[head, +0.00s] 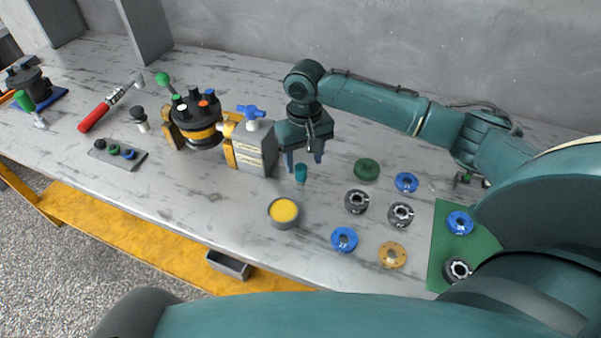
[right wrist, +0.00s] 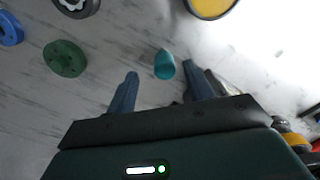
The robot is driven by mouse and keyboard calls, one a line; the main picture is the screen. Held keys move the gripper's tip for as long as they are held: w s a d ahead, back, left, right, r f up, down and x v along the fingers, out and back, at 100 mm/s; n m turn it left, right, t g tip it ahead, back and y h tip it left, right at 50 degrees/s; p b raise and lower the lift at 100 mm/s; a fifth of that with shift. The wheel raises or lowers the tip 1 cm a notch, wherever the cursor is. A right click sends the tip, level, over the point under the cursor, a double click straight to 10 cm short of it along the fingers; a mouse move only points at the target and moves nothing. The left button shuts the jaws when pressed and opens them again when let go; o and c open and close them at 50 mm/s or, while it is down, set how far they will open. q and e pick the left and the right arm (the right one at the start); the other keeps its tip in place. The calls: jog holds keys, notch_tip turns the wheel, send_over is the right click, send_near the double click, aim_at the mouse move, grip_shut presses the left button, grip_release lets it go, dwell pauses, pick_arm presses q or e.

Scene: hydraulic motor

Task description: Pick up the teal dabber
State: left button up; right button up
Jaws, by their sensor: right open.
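The teal dabber (head: 301,174) is a small teal cylinder standing on the table, right of the grey block. It also shows in the right wrist view (right wrist: 165,65), beyond the fingertips and between their lines. My right gripper (head: 304,160) is open and points down just above and behind the dabber, with its two blue fingers apart. I cannot tell how far above the table the fingertips are. My left gripper is not in view.
A grey block with a blue valve (head: 255,147) stands close left of my right gripper. A yellow-filled cup (head: 284,212) is in front. A green disc (head: 367,169) and several blue, grey and orange rings lie to the right, some on a green mat (head: 436,263).

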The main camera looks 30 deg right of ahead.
aim_at(301, 167)
jog(key=f, duration=0.5)
jog(key=shift+w+a+f, duration=0.1)
jog(key=shift+a+f, duration=0.15)
jog(key=shift+f, duration=0.05)
